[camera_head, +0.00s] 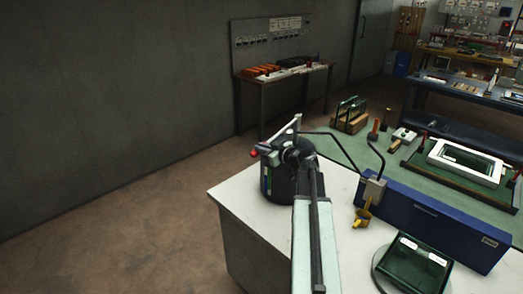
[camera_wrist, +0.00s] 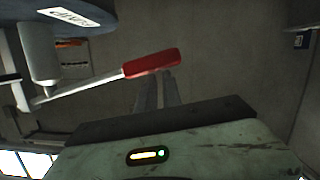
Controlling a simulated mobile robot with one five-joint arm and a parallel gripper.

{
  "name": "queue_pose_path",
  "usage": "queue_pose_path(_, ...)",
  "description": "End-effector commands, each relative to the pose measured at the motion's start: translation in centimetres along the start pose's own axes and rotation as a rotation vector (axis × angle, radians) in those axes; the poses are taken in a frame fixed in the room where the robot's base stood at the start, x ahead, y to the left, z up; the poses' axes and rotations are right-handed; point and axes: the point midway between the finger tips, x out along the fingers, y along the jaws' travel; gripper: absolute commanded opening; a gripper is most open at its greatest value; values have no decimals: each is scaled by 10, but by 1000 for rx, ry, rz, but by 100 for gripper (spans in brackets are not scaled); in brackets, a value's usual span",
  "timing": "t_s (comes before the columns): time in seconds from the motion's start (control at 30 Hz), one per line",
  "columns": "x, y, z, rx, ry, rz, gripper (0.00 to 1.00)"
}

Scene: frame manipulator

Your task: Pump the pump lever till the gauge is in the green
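The pump lever shows in the wrist view as a pale rod with a red handle (camera_wrist: 152,63), tilted up to the right. Its left end meets a pale post beside a blue-grey body (camera_wrist: 75,12) with an upside-down white label. My gripper (camera_wrist: 158,76) has two dark fingers with a narrow gap, their tips at the lower edge of the red handle; I cannot tell whether they touch it. In the head view the red handle tip (camera_head: 253,153) shows left of a dark cylinder (camera_head: 280,182), and my arm hides part of this area. I cannot make out a gauge reading.
The white bench (camera_head: 245,211) has a clear front left corner. A blue box (camera_head: 430,222), a yellow item (camera_head: 362,215) and a dark green tilted panel (camera_head: 414,264) stand to the right. A green mat (camera_head: 345,147) with tools lies behind. Open floor is at left.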

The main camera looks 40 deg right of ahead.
Motion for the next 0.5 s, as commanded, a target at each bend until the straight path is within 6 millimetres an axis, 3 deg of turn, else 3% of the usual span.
queue_pose_path(0.03,0,-3,8,-14,-19,-6,0)
queue_pose_path(0.33,4,-10,5,-14,-18,-18,0)
queue_pose_path(0.5,-2,-13,-18,-13,-12,-20,0)
